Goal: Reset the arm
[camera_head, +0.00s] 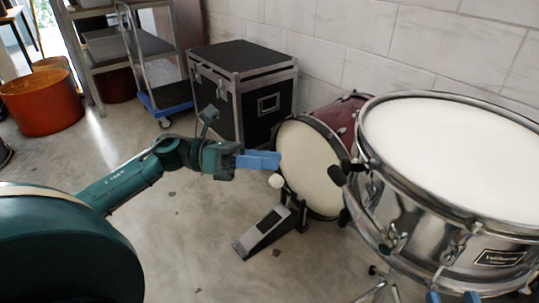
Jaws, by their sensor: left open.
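My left arm comes in from the left, and my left gripper (262,160) is held out in the air with its blue fingers pointing right. It is open, with nothing visible in it, and appears in front of the bass drum (310,168). My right gripper (452,297) shows only as two blue fingertips at the bottom edge, below the snare drum. These tips are apart, with nothing visible between them; the rest of it is out of the picture.
The chrome snare drum (455,150) with its white head fills the right side. A pedal (265,232) stands on the floor by the bass drum. A black case (243,85), a trolley (160,70) and an orange drum (42,102) are behind.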

